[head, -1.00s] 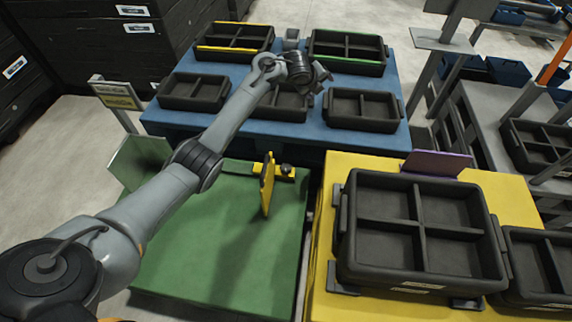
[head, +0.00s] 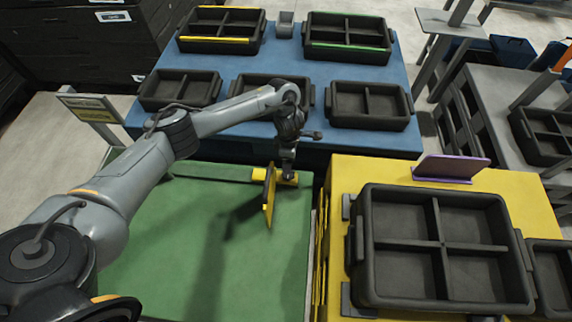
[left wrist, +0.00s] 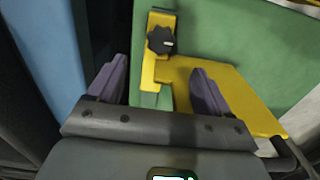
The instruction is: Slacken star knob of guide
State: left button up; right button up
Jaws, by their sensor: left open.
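The yellow guide (head: 269,195) stands on the green table in the head view, its plate upright. In the left wrist view the guide (left wrist: 220,92) shows a dark star knob (left wrist: 160,40) on its yellow bar. My left gripper (head: 287,170) hangs over the guide's bar, hiding the knob in the head view. In the left wrist view its purple fingers (left wrist: 158,72) are open and empty; the knob appears between them sideways, just beyond their tips. I cannot tell how far below the tips it lies. My right gripper is not in view.
A yellow table (head: 330,170) with a large four-compartment black tray (head: 440,245) stands to the right, across a narrow gap. A blue table (head: 310,75) with several black trays lies behind. The green table (head: 190,240) is mostly clear.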

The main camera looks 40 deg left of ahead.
aim_at(288, 175)
pick_arm(q)
jog(key=f, duration=0.1)
jog(key=f+b, duration=0.1)
jog(key=f, duration=0.1)
jog(key=shift+s+d, duration=0.15)
jog(key=shift+d, duration=0.1)
notch_tip(288, 175, down, 6)
jog(key=b, duration=0.2)
jog(key=shift+a+b, duration=0.1)
jog(key=shift+b, duration=0.2)
jog(key=shift+f, duration=0.4)
jog(key=shift+a+f, duration=0.1)
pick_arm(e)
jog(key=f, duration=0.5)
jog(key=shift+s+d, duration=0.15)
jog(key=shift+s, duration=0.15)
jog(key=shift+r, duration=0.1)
pick_arm(q)
jog(key=c, duration=1.1)
jog(key=shift+o, duration=0.2)
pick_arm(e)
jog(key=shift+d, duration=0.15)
